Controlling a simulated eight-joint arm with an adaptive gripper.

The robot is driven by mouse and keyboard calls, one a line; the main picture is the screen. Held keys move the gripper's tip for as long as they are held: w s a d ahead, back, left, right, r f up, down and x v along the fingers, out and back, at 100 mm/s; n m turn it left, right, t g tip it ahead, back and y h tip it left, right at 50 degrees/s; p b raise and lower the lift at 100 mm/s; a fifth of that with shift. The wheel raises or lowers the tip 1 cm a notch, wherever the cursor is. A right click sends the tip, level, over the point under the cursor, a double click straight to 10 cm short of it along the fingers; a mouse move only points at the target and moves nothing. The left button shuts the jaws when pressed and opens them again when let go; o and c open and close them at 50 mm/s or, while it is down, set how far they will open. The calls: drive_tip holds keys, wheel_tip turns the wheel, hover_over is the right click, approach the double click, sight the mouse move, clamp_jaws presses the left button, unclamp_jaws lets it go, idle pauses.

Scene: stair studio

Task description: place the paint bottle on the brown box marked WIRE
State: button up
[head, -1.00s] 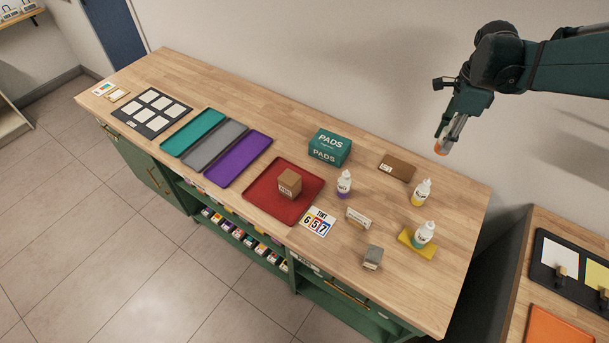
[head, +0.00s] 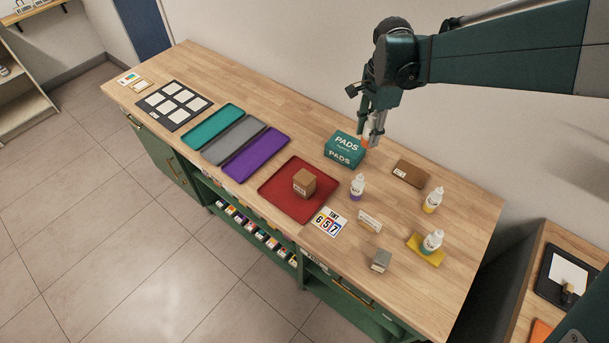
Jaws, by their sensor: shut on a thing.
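My gripper (head: 373,130) is shut on a small paint bottle (head: 367,136), which shows white and orange between the fingers. Most of the bottle is hidden by the fingers. In the picture it overlaps the right side of the green PADS box; its height above the worktop is hard to tell. The brown box (head: 304,183) sits on the red tray (head: 279,198), to the lower left of my gripper. The box has a small pale label, too small to read surely, and its top is bare.
The green PADS box (head: 344,150) stands behind the red tray. A purple-based bottle (head: 357,188) stands right of the tray, with a yellow-based bottle (head: 432,201) and another bottle (head: 432,243) on a yellow pad farther right. A brown flat piece (head: 411,173) lies behind.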

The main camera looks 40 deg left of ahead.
drive_tip(key=s+a+n+p, duration=0.2)
drive_tip(key=s+a+n, duration=0.3)
drive_tip(key=s+a, duration=0.85)
hover_over(305, 177)
drive_tip(key=shift+n, duration=0.3)
drive_tip(key=shift+a+f, duration=0.1)
drive_tip(key=shift+f, duration=2.45)
drive_tip(key=shift+f, duration=0.1)
drive_tip(key=shift+f, duration=2.85)
drive_tip(key=shift+f, duration=0.1)
drive_tip(key=shift+f+p, duration=0.4)
drive_tip(key=shift+f, duration=1.55)
drive_tip(key=shift+f, duration=0.15)
